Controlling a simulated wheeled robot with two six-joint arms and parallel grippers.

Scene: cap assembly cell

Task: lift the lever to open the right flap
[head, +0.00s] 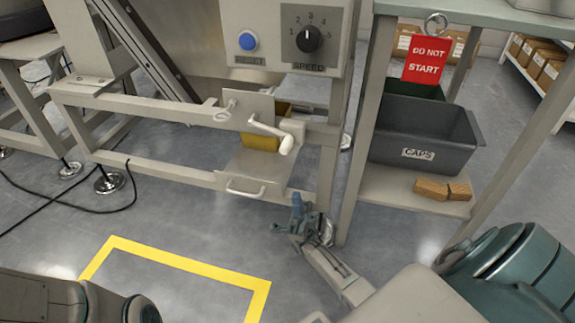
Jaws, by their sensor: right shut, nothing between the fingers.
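A lever with a pale rounded grip (286,145) sticks out from a metal plate on the machine's rail. Below it is a metal flap (252,165) with a bar handle (246,189) on its lower part. The flap slopes out from the frame; I cannot tell if it is fully shut. A yellow part (258,139) shows behind the lever. My right gripper (297,204) is shut and empty, below the lever and to the right of the bar handle, apart from both in the picture. My left arm shows at the lower left; its gripper is out of view.
A control box with a blue button (248,41) and a speed knob (310,39) hangs above the lever. To the right, a shelf holds a grey caps bin (425,137) and brown blocks (442,189). A red sign (426,59) hangs above. Yellow tape (185,262) marks clear floor.

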